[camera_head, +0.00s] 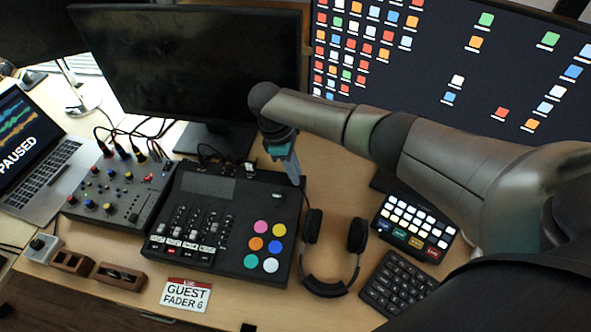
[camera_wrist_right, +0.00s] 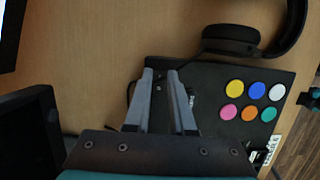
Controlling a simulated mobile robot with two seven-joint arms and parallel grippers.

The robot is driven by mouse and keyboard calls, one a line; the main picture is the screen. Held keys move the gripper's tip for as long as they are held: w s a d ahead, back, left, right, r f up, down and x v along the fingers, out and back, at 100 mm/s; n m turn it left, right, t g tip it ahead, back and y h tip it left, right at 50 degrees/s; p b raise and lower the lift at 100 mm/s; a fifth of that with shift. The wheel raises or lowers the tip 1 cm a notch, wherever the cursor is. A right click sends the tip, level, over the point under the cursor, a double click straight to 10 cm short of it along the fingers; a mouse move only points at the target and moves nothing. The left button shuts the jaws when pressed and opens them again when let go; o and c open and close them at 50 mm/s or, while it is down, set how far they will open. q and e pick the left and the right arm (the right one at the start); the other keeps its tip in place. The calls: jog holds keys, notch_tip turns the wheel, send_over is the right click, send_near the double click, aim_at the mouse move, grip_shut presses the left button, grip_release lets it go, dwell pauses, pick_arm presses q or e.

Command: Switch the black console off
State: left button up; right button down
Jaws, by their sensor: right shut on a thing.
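The black console (camera_head: 262,212) lies on the desk, with faders at its left and several coloured round pads at its right. Its small screen (camera_head: 208,187) looks dark. My right gripper (camera_head: 294,178) reaches down at the console's back right corner. In the right wrist view my right gripper (camera_wrist_right: 161,72) has its two grey fingers close together at the edge of the console (camera_wrist_right: 215,72). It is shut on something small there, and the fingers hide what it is. My left gripper is not in view.
Headphones (camera_head: 330,285) lie just right of the console. Beyond them are a lit button pad (camera_head: 415,228) and a keypad (camera_head: 398,283). A grey mixer (camera_head: 120,188) sits at the left, a monitor (camera_head: 190,60) behind. A guest card (camera_head: 186,295) lies in front.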

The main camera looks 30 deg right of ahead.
jog(key=c, duration=0.8)
grip_release()
jog(key=shift+o, duration=0.2)
jog(key=shift+r, duration=0.15)
jog(key=p+v, duration=0.3)
jog(key=v, duration=1.2)
jog(key=shift+a, duration=0.1)
